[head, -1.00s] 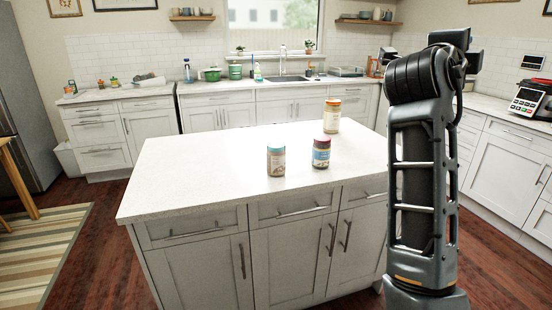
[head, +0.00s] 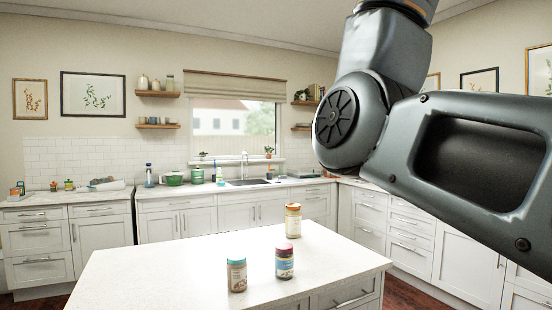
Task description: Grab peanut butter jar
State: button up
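Three jars stand upright and apart on the white island counter (head: 150,270). One jar (head: 237,276) at the front left has a teal lid and a pale brownish label. A second jar (head: 284,266) just right of it has a dark red lid and a blue, white and red label. A third jar (head: 293,222) farther back has an orange lid and a yellowish label. The labels are too small to read, so I cannot tell which is peanut butter. My gripper is out of view; only my arm links show at the upper right.
The left part of the island top is clear. Behind it, the back counter holds a green pot (head: 174,179), several bottles and a sink (head: 248,182). Cabinets (head: 425,240) line the right side. Wall shelves (head: 158,94) hang above the back counter.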

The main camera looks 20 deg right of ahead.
aim_at(237, 282)
jog(key=i+z, duration=0.3)
jog(key=i, duration=0.25)
jog(key=i+j+z, duration=0.1)
jog(key=i+z, duration=0.2)
jog(key=i, duration=0.25)
jog(key=i+j+z, duration=0.3)
jog(key=i, duration=0.25)
